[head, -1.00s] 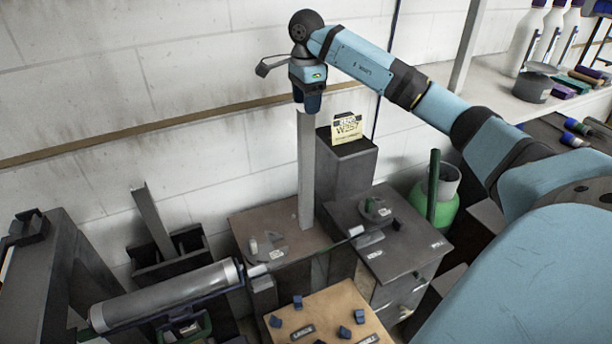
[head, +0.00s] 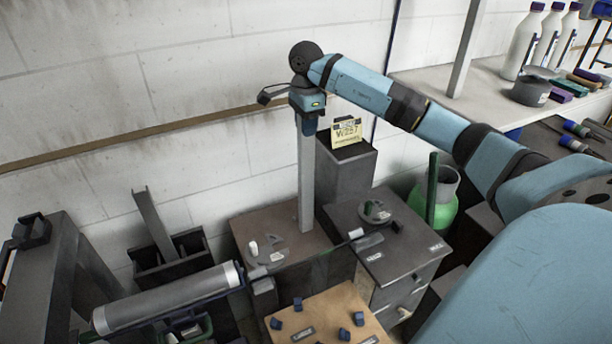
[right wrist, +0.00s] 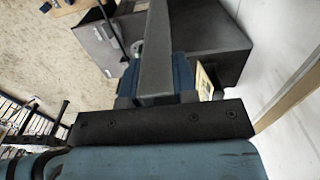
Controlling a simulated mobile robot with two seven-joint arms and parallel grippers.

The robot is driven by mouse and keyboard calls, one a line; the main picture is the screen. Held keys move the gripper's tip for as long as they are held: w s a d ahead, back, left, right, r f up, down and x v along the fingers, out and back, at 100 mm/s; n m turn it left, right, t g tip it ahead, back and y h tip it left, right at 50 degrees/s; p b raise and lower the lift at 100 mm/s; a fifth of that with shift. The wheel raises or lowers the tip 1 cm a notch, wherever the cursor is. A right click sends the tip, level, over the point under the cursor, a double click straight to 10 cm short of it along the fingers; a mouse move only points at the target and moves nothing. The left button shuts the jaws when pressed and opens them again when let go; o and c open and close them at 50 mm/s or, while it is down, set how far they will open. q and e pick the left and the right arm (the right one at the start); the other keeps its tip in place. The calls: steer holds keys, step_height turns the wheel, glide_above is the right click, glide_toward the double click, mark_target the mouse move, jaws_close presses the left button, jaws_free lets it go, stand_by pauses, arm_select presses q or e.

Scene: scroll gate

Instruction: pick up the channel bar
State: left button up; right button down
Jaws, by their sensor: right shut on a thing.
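The channel bar (head: 306,180) is a long grey bar standing upright on a brown-topped cabinet (head: 255,228) near the wall. My right gripper (head: 308,122) comes from above and is shut on the bar's top end. In the right wrist view the bar (right wrist: 157,45) runs between the blue fingers of my right gripper (right wrist: 158,85). The bar's foot appears to rest on the cabinet top. My left gripper is not in view.
A grey pedestal with a yellow card (head: 347,132) stands close behind the bar at right. A grey drawer cabinet (head: 400,250), a green container (head: 440,208) and a dark bin (head: 170,262) are nearby. A large grey roller (head: 165,298) lies at lower left.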

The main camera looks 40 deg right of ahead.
steer(key=shift+r, duration=0.1)
step_height(320, 180, up, 9)
steer(key=shift+w+r+b, duration=0.1)
steer(key=shift+b, duration=0.5)
step_height(320, 180, up, 11)
steer(key=p, duration=0.2)
steer(key=shift+p, duration=0.4)
steer(key=shift+f, duration=0.2)
